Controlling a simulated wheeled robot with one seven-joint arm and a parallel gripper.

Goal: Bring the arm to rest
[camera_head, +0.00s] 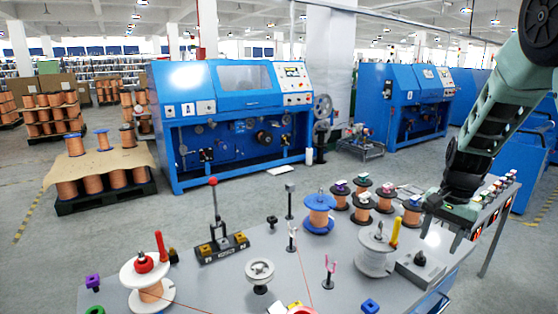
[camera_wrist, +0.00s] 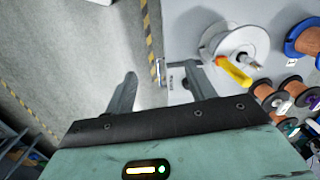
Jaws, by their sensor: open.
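My gripper (camera_head: 446,238) is at the right end of the grey table, pointing down beside a grey block with a black knob (camera_head: 419,259). In the wrist view my gripper (camera_wrist: 162,82) has its two fingers spread wide with nothing between them. The same block (camera_wrist: 177,82) shows beyond the fingers, near the table edge. My arm reaches down from the upper right of the head view. Whether the fingertips touch anything below is not clear.
A white spool with a yellow handle (camera_head: 376,255) stands left of my gripper. Several copper spools (camera_head: 362,205) and a blue-flanged spool (camera_head: 319,213) stand farther back. A red-handled clamp (camera_head: 221,243) and a white spool (camera_head: 149,285) are at left. Floor (camera_wrist: 70,50) lies beyond the table edge.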

